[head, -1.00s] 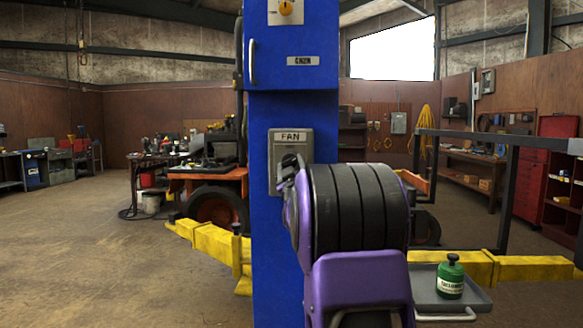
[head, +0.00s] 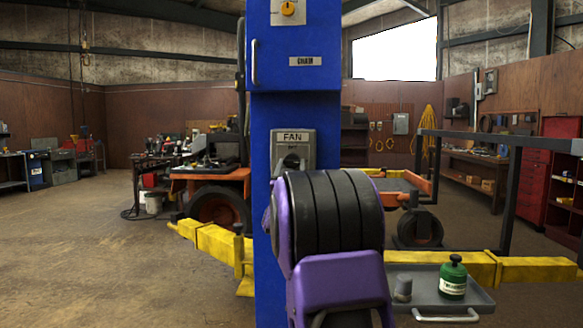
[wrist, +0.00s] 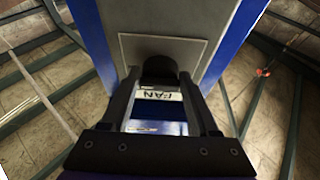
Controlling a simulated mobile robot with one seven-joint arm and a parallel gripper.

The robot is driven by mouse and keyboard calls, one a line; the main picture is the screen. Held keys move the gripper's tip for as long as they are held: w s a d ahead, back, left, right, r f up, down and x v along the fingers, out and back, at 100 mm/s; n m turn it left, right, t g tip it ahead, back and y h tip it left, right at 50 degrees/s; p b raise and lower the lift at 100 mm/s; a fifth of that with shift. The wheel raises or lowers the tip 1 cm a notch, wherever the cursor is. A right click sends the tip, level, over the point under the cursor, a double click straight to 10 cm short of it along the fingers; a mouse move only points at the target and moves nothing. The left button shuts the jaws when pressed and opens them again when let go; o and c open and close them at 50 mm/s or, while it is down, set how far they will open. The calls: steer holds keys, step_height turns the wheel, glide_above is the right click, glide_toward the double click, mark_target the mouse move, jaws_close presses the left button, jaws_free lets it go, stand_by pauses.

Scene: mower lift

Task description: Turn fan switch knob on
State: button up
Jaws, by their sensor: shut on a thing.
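The grey fan switch box (head: 307,140), labelled FAN, is fixed to the blue lift column. Its black knob (head: 291,161) shows just above my purple and black arm in the head view. In the wrist view the dark knob (wrist: 160,69) sits between the two fingertips of my gripper (wrist: 159,78), against the grey plate (wrist: 190,47). My gripper is shut on the knob. The FAN label (wrist: 156,95) shows upside down between the fingers. In the head view my arm hides the gripper, and the knob's exact angle is hard to tell.
To the right, a grey tray (head: 428,305) holds a green canister (head: 453,277) and a grey cylinder (head: 402,287). Yellow lift arms (head: 215,245) extend from the column's base.

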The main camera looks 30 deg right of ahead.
steer(key=shift+r, duration=0.2)
steer(key=o, duration=1.3)
steer(key=shift+f, duration=0.1)
steer(key=shift+a+f, duration=0.1)
steer(key=v, duration=1.7)
steer(key=shift+f, duration=0.15)
